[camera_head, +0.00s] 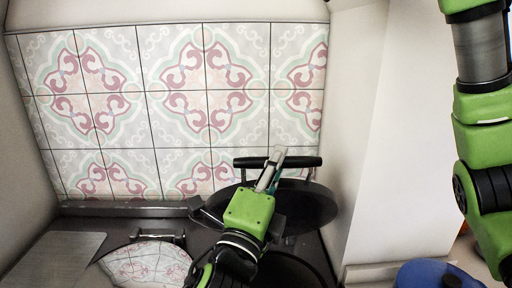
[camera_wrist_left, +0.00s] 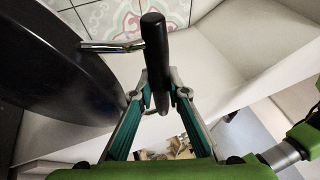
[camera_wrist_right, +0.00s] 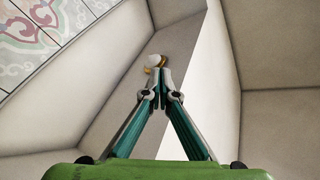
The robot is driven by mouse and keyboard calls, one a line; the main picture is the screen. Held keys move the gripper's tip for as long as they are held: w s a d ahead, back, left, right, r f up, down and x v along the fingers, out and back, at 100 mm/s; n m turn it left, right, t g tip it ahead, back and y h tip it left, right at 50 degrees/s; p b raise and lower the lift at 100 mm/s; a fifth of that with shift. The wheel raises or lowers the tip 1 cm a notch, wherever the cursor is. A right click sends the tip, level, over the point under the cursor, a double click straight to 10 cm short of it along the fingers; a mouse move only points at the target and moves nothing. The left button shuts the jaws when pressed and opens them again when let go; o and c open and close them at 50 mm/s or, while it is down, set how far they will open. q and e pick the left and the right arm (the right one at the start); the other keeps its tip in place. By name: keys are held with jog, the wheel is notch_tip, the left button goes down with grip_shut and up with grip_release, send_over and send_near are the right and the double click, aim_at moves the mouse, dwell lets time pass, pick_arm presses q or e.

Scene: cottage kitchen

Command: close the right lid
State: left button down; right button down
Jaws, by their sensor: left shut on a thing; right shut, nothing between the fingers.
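The right lid (camera_head: 305,204) is a dark round disc with a black bar handle (camera_head: 300,162) on metal brackets. It stands raised and tilted near the tiled wall, above a dark round area (camera_head: 285,272) of the stove top. In the left wrist view the lid (camera_wrist_left: 65,65) is at the left and its handle (camera_wrist_left: 155,50) runs between my fingers. My left gripper (camera_head: 270,172) is shut on this handle; its fingertips (camera_wrist_left: 158,92) are around the bar. It hides part of the lid. My right gripper (camera_wrist_right: 162,92) is shut and empty, away from the lid.
A shiny round left lid (camera_head: 147,266), reflecting the tiles, is at the left of the stove. A pale flat panel (camera_head: 55,260) lies further left. A white wall (camera_head: 345,120) rises close to the right lid's right side. A blue object (camera_head: 435,276) is at the lower right.

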pick_arm(q)
jog(key=shift+f, duration=0.15)
pick_arm(e)
jog(key=w+a+f+m+g+h, duration=0.1)
jog(key=a+f+h, duration=0.25)
jog(key=f, duration=0.45)
jog(key=a+f+g+h, duration=0.1)
jog(key=a+f+h, duration=0.1)
jog(key=f+h, duration=0.5)
pick_arm(q)
jog(key=shift+y, duration=0.3)
pick_arm(e)
jog(key=w+d+f+m+h, duration=0.1)
jog(key=d+f+h, duration=0.1)
jog(key=f, duration=0.4)
jog(key=w+d+f+m+h, duration=0.1)
jog(key=w+d+f+h, duration=0.1)
jog(key=f, duration=0.5)
jog(key=w+d+f+m+h, duration=0.1)
jog(key=d+f+m+h, duration=0.1)
jog(key=d+f, duration=0.2)
notch_tip(320, 180, down, 2)
jog(key=shift+w+f+h, duration=0.15)
jog(key=shift+f+h, duration=0.1)
jog(key=shift+h, duration=0.1)
jog(key=shift+s+f, duration=0.15)
jog(key=shift+s, duration=0.4)
